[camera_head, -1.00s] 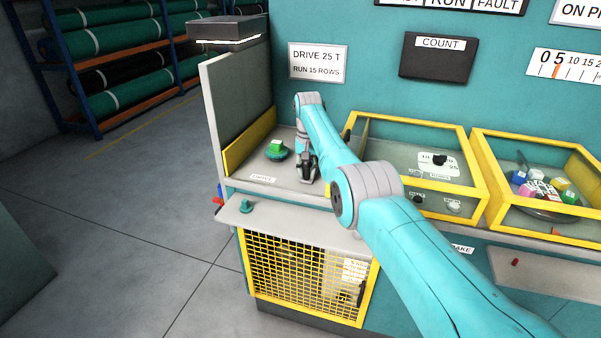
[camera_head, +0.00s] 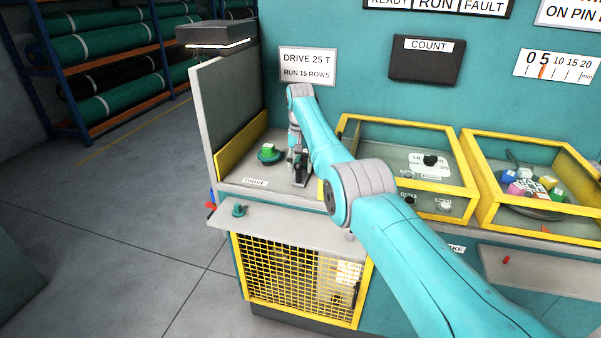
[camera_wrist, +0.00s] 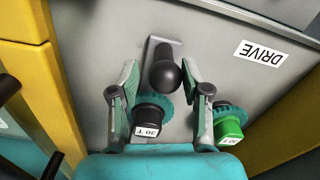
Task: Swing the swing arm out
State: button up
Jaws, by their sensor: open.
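A lever with a dark ball knob (camera_wrist: 166,75) on a flat grey arm (camera_wrist: 160,52) stands on the DRIVE plate; I take it for the swing arm. My gripper (camera_wrist: 160,72) is open, with one finger on each side of the knob. I cannot tell whether either finger touches it. A black-capped teal gear (camera_wrist: 152,113) sits just below the knob, between the fingers.
A green-capped gear (camera_head: 267,151) lies left of my gripper, and also shows in the wrist view (camera_wrist: 229,126). A yellow-edged wall (camera_head: 241,145) bounds the bay on the left. Yellow-framed clear boxes (camera_head: 462,190) stand right. A grey shelf (camera_head: 290,230) juts out in front.

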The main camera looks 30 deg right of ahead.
notch_tip(320, 180, up, 9)
jog(key=shift+f, duration=0.1)
dwell(0.7)
